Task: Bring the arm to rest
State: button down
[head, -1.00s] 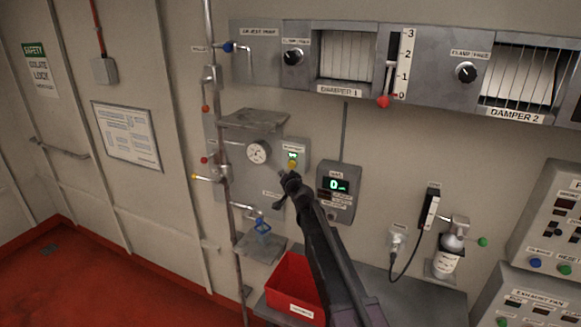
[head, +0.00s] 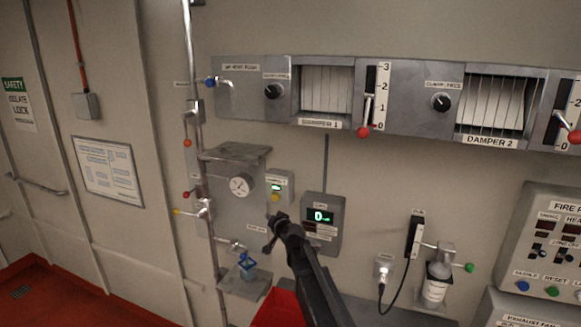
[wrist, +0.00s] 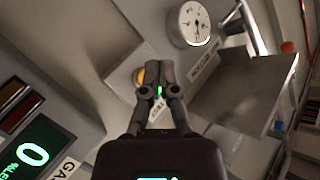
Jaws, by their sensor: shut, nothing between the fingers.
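My gripper (head: 273,232) is at the end of my dark arm, in front of the wall panel, and its fingers are shut with nothing between them. In the wrist view the shut fingers (wrist: 158,90) point toward a small box with a yellow button (wrist: 138,76), which they partly cover. In the head view that box (head: 279,187) has a green display and a yellow button and sits above and apart from the fingertips. The meter box with the green readout (head: 320,217) is just right of my gripper.
A round gauge (head: 241,186) is on the left under a shelf (head: 236,152). A red bin (head: 278,307) is below my arm. Damper levers (head: 363,132) stick out above. A bottle (head: 435,283) stands at right.

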jog(key=s+d+f+n+g+h+b, duration=0.15)
jog(key=s+d+f+g+b, duration=0.25)
jog(key=s+d+f, duration=0.45)
jog(key=s+d+f+n+g+h+b, duration=0.15)
jog(key=s+d+f+g+b, duration=0.3)
jog(key=s+f, duration=0.6)
jog(key=s+d+f+g+h+b, duration=0.1)
jog(key=s+d+f, duration=0.2)
jog(key=s, duration=0.3)
jog(key=s+d+f+m+g+h+b, duration=0.1)
jog(key=s+d+f+g+b, duration=0.1)
jog(key=s+d, duration=0.4)
jog(key=s+d+f+g+h+b, duration=0.2)
jog(key=s+d+f, duration=0.2)
jog(key=s, duration=0.2)
jog(key=shift+s+d+f+m, duration=0.2)
jog(key=shift+s+f+m, duration=0.05)
jog(key=shift+m, duration=0.05)
dwell(4.0)
